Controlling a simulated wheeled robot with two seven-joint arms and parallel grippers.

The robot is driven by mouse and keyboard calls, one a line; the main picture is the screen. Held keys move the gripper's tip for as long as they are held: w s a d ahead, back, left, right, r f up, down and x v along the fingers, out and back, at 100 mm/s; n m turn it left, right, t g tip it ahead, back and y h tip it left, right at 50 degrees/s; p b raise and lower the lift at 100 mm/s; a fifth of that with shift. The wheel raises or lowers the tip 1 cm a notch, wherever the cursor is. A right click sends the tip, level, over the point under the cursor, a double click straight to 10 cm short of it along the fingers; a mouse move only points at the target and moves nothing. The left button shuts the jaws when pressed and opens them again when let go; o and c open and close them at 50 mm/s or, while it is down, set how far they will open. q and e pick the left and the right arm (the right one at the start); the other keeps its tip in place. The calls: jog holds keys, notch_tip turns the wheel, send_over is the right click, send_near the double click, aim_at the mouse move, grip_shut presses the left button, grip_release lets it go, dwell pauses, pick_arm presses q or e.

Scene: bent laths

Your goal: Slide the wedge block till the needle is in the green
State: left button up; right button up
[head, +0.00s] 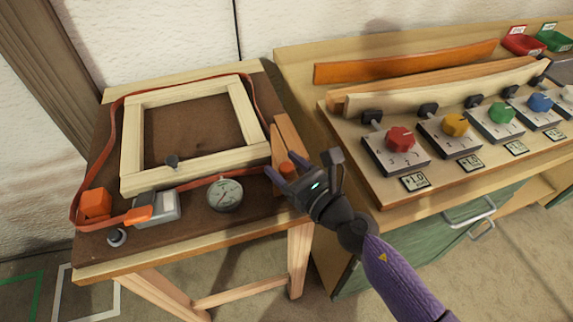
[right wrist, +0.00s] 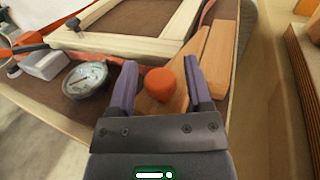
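The wooden wedge block (head: 279,150) lies along the right side of the small table, between the pale frame (head: 131,150) and a wooden strip (head: 292,138). It carries an orange knob (right wrist: 160,83). My right gripper (head: 284,172) is open at the knob. In the right wrist view its purple fingers (right wrist: 160,80) stand on either side of the knob, with a gap at each side. The round gauge (head: 225,194) sits at the table's front, and also shows in the right wrist view (right wrist: 86,79). Its needle and any green zone are too small to read. My left gripper is not in view.
A red-brown band (head: 118,103) runs around the frame. An orange block (head: 96,204) and a grey clamp box (head: 160,207) are at the front left. A bench to the right holds a panel (head: 386,187) with coloured knobs and an orange bent lath (head: 400,62).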

grip_shut()
dwell(1.2)
